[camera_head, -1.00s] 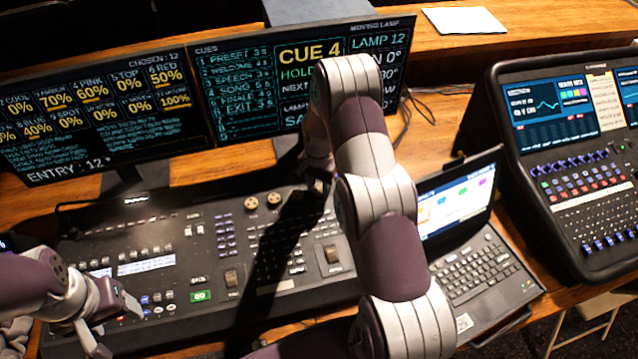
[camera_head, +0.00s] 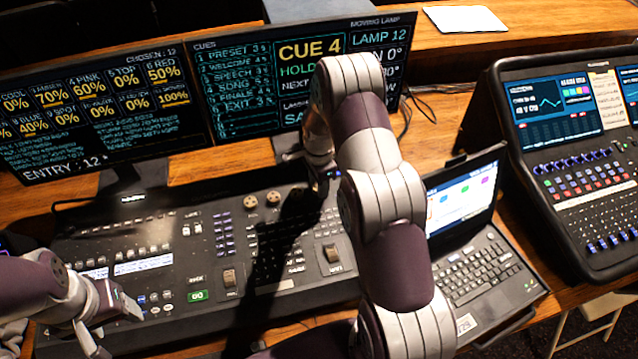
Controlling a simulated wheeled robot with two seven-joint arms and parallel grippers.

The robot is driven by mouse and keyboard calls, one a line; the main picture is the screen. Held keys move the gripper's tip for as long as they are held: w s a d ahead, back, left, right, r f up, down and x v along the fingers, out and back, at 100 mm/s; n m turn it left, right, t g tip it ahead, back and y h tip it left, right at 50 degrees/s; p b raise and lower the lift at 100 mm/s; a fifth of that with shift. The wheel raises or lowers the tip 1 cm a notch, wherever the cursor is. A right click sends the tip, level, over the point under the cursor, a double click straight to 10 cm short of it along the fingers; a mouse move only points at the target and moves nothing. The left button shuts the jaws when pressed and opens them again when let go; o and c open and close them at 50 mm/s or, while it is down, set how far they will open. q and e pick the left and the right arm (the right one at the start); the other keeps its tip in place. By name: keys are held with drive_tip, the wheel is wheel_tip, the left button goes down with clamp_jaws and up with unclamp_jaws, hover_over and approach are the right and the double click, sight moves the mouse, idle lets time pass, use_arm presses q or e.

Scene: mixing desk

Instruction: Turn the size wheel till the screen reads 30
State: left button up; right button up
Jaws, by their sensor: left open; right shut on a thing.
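The mixing desk (camera_head: 110,235) lies in front of me with two tan wheels (camera_head: 262,201) in view near its top edge. My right gripper (camera_head: 322,188) points down at the desk to the right of them, shut on what seems to be the size wheel; fingers and arm mostly hide it. The right screen (camera_head: 236,100) reads CUE 4 and LAMP 12. My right arm covers part of its lamp readings, and I cannot read a size value. My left gripper (camera_head: 112,335) is open and empty over the desk's front left corner.
The left screen (camera_head: 85,110) shows percentages and ENTRY: 12. A laptop (camera_head: 480,265) stands open right of my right arm. A second console (camera_head: 570,150) is at the far right. White paper (camera_head: 465,19) lies on the back ledge.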

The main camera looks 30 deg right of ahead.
drive_tip(key=shift+w+r+m, duration=0.15)
drive_tip(key=shift+m, duration=0.35)
drive_tip(key=o, duration=1)
drive_tip(key=shift+o, duration=0.2)
drive_tip(key=shift+r, duration=0.3)
wheel_tip(320, 180, up, 12)
drive_tip(key=b, duration=0.2)
